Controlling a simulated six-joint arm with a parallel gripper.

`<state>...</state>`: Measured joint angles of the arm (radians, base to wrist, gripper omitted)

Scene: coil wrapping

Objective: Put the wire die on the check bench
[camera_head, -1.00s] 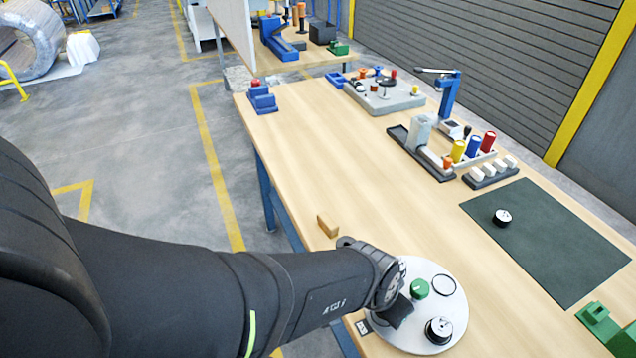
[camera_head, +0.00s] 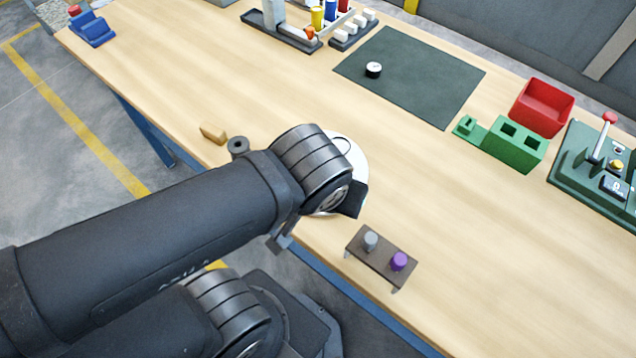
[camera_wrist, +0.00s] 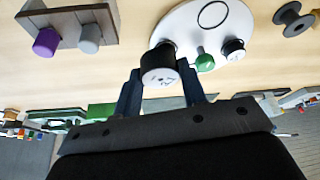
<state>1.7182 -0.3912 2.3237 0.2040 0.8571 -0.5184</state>
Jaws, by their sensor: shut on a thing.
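In the wrist view my gripper (camera_wrist: 162,88) is shut on a short black cylinder with a white face (camera_wrist: 160,67); it looks like a wire die. In the head view my arm hides the fingertips and the held piece. A similar piece (camera_wrist: 232,47) sits on the round white plate (camera_wrist: 180,27), beside a green knob (camera_wrist: 205,62). Another like it (camera_head: 373,69) lies on the dark green mat (camera_head: 420,85). I cannot tell which surface is the check bench.
A brown stand (camera_head: 366,262) with grey and purple plugs is at the table's front edge. A green block (camera_head: 514,146), red bin (camera_head: 541,108) and green lever station (camera_head: 603,180) are to the right. A tan block (camera_head: 213,132) and grey spool (camera_head: 238,148) lie left of my arm.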

